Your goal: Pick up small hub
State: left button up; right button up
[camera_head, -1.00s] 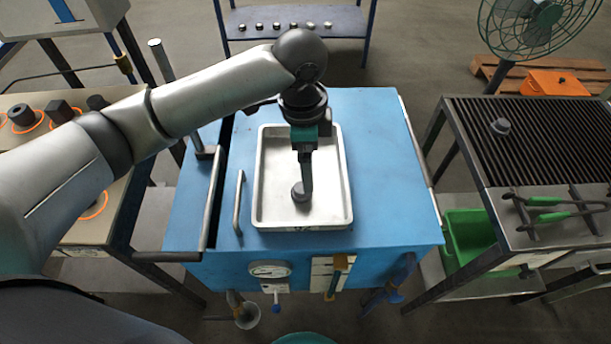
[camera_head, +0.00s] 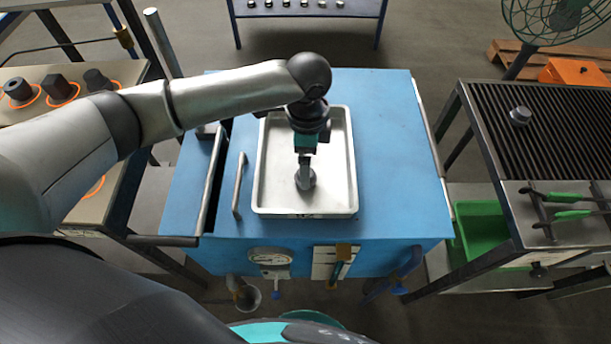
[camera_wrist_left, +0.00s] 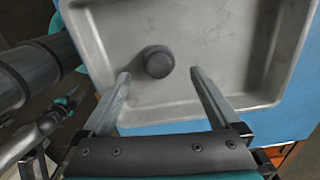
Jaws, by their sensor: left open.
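The small hub, a short dark grey cylinder (camera_head: 308,184), stands in the front part of a pale metal tray (camera_head: 350,195). In the left wrist view the hub (camera_wrist_left: 158,62) shows from above on the tray's bare floor (camera_wrist_left: 215,40). My left gripper (camera_head: 304,166) hangs above the hub, pointing down, and partly hides it in the head view. In the left wrist view the gripper (camera_wrist_left: 160,74) is open. Its two fingers lie on either side of the hub's near edge, with gaps visible on both sides. My right gripper is not in view.
The tray lies on a blue cabinet (camera_head: 390,130) with bar handles at left. A grate table (camera_head: 550,150) at right holds another grey part (camera_head: 520,115) and green-handled tongs (camera_head: 570,205). Dark parts (camera_head: 60,90) stand on the left table.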

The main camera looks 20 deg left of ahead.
pick_arm(q)
jog(key=f, duration=0.4)
jog(key=shift+s+a+b, duration=0.15)
jog(key=shift+a+b, duration=0.05)
jog(key=shift+b, duration=0.2)
grip_shut()
dwell(0.4)
